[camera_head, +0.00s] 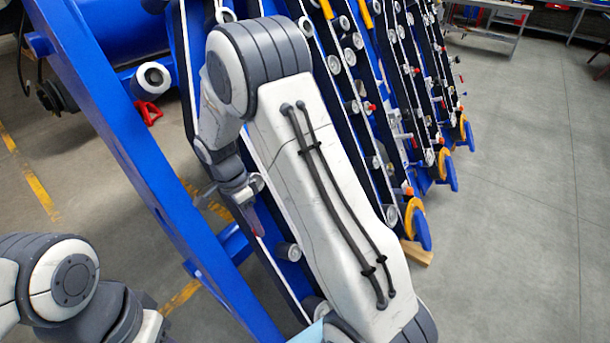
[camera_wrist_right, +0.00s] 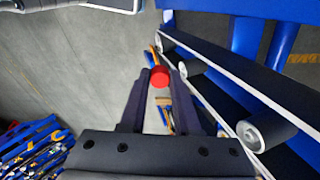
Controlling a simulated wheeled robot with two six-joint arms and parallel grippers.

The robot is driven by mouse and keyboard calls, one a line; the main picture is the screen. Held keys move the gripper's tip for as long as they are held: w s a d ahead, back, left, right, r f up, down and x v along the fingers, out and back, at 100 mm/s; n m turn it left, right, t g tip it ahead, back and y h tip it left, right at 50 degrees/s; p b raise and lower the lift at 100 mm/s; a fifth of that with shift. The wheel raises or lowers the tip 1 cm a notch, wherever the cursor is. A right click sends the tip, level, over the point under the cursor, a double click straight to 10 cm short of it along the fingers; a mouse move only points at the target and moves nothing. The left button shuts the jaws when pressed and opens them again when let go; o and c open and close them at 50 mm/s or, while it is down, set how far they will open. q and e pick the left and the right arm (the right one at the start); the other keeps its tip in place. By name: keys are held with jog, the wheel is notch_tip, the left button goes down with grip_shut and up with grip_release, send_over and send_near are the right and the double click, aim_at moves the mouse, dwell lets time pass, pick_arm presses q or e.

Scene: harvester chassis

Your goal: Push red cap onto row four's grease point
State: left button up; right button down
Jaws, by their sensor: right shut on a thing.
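My right gripper (camera_wrist_right: 160,84) is shut on a red cap (camera_wrist_right: 160,77), which shows between its dark fingertips in the right wrist view. Several long dark rows (camera_head: 345,65) with white edges and grey rollers run side by side. Small red tips show on farther rows, one of them here (camera_head: 371,107). I cannot tell which spot is row four's grease point. My left arm shows at the lower left, its gripper out of the picture.
A thick blue beam (camera_head: 135,150) slants across the left. A row with rollers (camera_wrist_right: 265,130) runs close along the right in the wrist view. Orange and blue discs (camera_head: 416,222) end the rows. The grey floor (camera_head: 530,170) on the right is clear. A red stand (camera_head: 148,112) is behind the beam.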

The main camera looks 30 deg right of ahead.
jog(key=w+d+n+t+y+p, duration=0.2)
jog(key=d+n+t, duration=0.5)
jog(key=n, duration=0.9)
jog(key=w+d+f+n+t+y+p, duration=0.1)
jog(key=w+d+n+t+y+p, duration=0.2)
jog(key=d+n, duration=1)
jog(key=shift+w+d+n+t+y, duration=0.2)
jog(key=shift+w+n+t+y, duration=0.2)
jog(key=shift+w+n+t, duration=1.25)
jog(key=shift+s+n+t, duration=0.25)
jog(key=shift+s, duration=0.05)
jog(key=b+x, duration=0.1)
jog(key=x, duration=0.4)
jog(key=shift+d+b, duration=0.15)
jog(key=shift+b, duration=0.25)
